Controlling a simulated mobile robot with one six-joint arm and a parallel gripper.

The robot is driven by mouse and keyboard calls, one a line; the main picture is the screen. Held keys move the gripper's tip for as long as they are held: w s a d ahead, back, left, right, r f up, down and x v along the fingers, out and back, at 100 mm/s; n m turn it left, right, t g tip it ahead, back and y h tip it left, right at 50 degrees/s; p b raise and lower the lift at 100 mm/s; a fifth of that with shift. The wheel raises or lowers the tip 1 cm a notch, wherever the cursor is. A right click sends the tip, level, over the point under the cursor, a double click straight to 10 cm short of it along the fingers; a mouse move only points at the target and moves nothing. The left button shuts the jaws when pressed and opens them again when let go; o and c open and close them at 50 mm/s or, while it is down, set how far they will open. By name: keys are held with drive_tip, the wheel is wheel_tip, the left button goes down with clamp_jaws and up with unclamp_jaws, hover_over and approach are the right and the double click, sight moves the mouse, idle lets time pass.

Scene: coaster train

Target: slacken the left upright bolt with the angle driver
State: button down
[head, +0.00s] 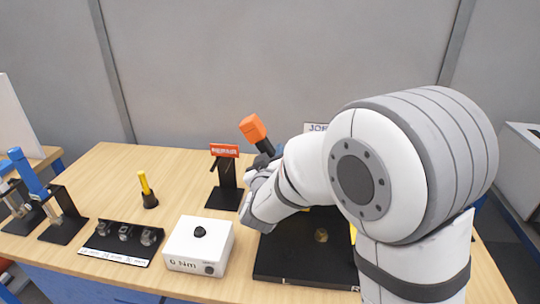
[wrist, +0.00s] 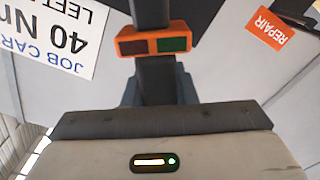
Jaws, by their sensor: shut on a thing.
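The angle driver, with an orange end (head: 253,128) and a dark body, rises tilted from my gripper (head: 262,166) in the head view. My gripper is shut on it above the back middle of the table. In the wrist view the driver's dark body (wrist: 152,75) runs up from my gripper, with an orange collar (wrist: 155,39) bearing a dark red and a green window. The driver's working head is not clear. The left upright bolt is not visible; my arm covers much of the black plate (head: 285,262). A job card (wrist: 52,32) reads "40 Nm" and "LEFT".
On the wooden table (head: 105,180) stand a red-signed black stand (head: 225,185), a white box with a black knob (head: 198,248), a rack of sockets (head: 122,243), a yellow-black tool (head: 147,190) and blue-and-black stands (head: 62,222). A brass-coloured piece (head: 321,235) sits on the plate.

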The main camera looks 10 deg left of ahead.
drive_tip(key=shift+w+r, duration=0.2)
drive_tip(key=shift+w, duration=0.3)
idle(1.2)
drive_tip(key=shift+s+r+b, duration=0.1)
drive_tip(key=shift+s+b, duration=0.1)
drive_tip(key=shift+b, duration=0.25)
idle(1.3)
drive_tip(key=shift+s, duration=0.15)
idle(0.6)
drive_tip(key=shift+s, duration=2.05)
drive_tip(key=shift+a+f, duration=0.1)
drive_tip(key=shift+f, duration=0.1)
